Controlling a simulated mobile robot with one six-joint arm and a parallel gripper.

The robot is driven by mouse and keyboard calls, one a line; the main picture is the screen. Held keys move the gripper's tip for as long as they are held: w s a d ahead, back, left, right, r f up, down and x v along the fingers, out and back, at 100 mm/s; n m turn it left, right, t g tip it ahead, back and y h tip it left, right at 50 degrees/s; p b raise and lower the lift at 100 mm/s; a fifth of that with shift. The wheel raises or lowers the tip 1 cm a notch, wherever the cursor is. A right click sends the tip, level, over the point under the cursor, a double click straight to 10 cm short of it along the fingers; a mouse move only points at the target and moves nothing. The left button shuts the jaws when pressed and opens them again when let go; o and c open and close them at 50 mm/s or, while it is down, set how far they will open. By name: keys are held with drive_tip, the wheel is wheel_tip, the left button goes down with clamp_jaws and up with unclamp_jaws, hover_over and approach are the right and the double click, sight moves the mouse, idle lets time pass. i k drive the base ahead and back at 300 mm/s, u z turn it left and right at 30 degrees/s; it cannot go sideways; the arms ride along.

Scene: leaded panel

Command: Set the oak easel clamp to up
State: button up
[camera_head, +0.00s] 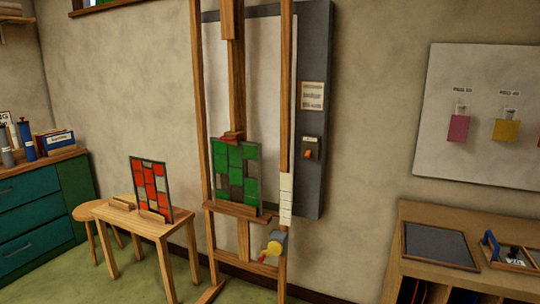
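The oak easel (199,110) stands in the middle, against the wall. A green leaded panel (223,168) rests upright on its ledge (236,210). A small brown wooden block (232,136), on the easel's central upright, sits at the panel's top edge and looks like the clamp; I cannot tell if it touches. A grey box with a yellow disc and red handle (272,249) is on the easel's right post, below the ledge. The handle points down and left. A white marked strip (286,200) runs along that post. My gripper is not in view.
A small wooden table (149,226) holding a red leaded panel (151,186) and a round stool (92,211) stand left of the easel. A dark wall board with an orange switch (308,153) is behind it. A wooden bench (468,215) is at right. Some floor shows between.

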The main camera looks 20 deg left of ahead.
sight(232, 137)
drive_tip(key=u, duration=0.1)
drive_tip(key=i, duration=1.15)
drive_tip(key=u, duration=1.05)
drive_tip(key=k, duration=0.25)
drive_tip(key=u, duration=2.25)
